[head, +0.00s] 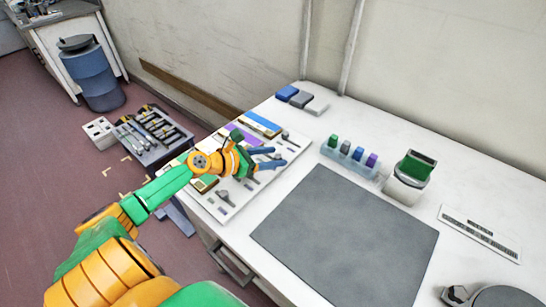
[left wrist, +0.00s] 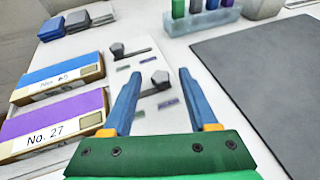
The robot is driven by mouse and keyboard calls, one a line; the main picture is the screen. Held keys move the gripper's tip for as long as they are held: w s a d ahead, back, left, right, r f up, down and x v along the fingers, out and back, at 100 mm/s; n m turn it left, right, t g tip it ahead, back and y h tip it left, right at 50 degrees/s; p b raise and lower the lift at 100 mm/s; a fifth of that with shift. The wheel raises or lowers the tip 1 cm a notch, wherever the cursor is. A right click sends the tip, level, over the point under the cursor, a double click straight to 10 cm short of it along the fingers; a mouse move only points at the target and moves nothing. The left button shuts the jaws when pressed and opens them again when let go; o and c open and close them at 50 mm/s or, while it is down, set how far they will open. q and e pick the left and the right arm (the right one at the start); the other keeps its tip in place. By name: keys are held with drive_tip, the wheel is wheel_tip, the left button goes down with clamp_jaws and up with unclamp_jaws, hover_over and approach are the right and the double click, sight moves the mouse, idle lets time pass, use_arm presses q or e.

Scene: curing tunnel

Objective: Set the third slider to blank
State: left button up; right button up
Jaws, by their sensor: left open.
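A white slider panel (head: 228,211) lies on the left part of the table. Its rows carry coloured, labelled blocks: a blue one (head: 262,122) at the far end, then a purple one (head: 245,138), with a green one (head: 204,184) nearer. In the left wrist view the purple block (left wrist: 50,125) reads "No. 27". My left gripper (head: 279,156) is open above the panel and hides its middle rows. In the left wrist view a dark knob (left wrist: 160,77) shows between the fingertips (left wrist: 160,74), seemingly beyond them. Another knob (left wrist: 117,50) sits farther off. Which slider is third is unclear.
A dark grey mat (head: 345,235) lies right of the panel. A rack of coloured pieces (head: 350,158), a container with a green top (head: 410,178) and several small blocks (head: 300,100) stand behind. A tool cart (head: 150,140) and blue barrel (head: 92,75) stand on the left floor.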

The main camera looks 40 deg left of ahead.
use_arm(q)
drive_tip(key=shift+s+r, duration=0.1)
drive_tip(key=shift+s, duration=0.05)
clamp_jaws()
idle(1.4)
